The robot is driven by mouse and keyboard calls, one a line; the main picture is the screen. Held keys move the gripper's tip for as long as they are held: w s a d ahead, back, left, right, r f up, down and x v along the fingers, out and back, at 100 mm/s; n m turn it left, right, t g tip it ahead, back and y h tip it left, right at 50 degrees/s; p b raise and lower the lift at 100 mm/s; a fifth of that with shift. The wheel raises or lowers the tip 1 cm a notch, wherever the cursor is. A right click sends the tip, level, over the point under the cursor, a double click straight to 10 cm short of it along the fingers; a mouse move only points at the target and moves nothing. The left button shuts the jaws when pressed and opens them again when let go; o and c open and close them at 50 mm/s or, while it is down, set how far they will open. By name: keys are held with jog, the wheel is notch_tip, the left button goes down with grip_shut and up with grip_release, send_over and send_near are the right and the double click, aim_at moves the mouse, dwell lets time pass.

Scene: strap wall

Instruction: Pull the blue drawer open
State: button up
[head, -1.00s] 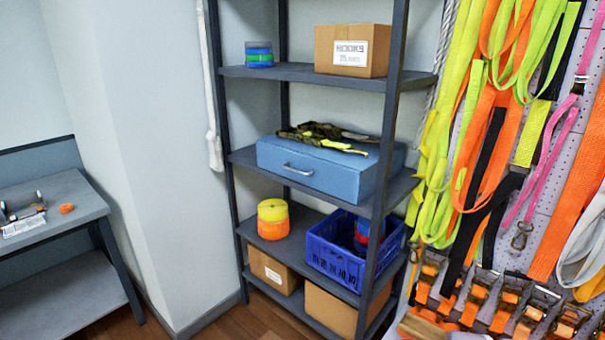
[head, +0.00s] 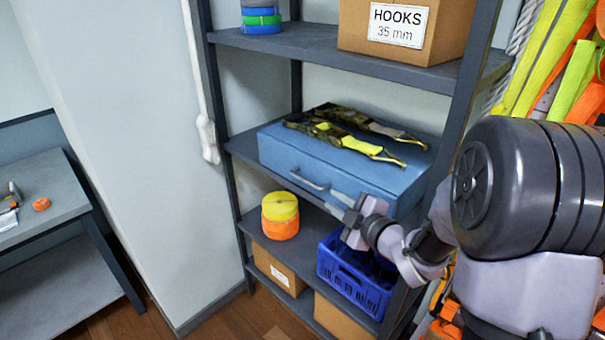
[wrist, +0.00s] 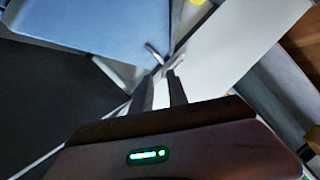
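The blue drawer (head: 335,170) is a blue metal box on the middle shelf, with its front near the shelf edge. It looks shut. Its silver bar handle (head: 309,181) is on the front face. My gripper (head: 336,204) is in front of the drawer, just right of and below the handle, with its fingers pointing toward it. In the wrist view my gripper (wrist: 166,73) shows two fingers apart with a narrow gap. The handle (wrist: 154,52) lies just beyond the fingertips, and I see no grip on it. The blue drawer (wrist: 130,25) fills the upper left there.
Dark camouflage straps (head: 345,135) lie on top of the drawer. Below are a blue crate (head: 345,275) and yellow and orange rolls (head: 280,215). A hooks box (head: 400,30) stands on the shelf above. A grey shelf post (head: 465,110) is close to my arm. The floor in front-left is clear.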

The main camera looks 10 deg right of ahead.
aim_at(312, 185)
jog(key=b+x, duration=0.1)
jog(key=x, duration=1.3)
jog(key=shift+f, duration=0.1)
jog(key=shift+c, duration=0.2)
grip_shut()
dwell(0.6)
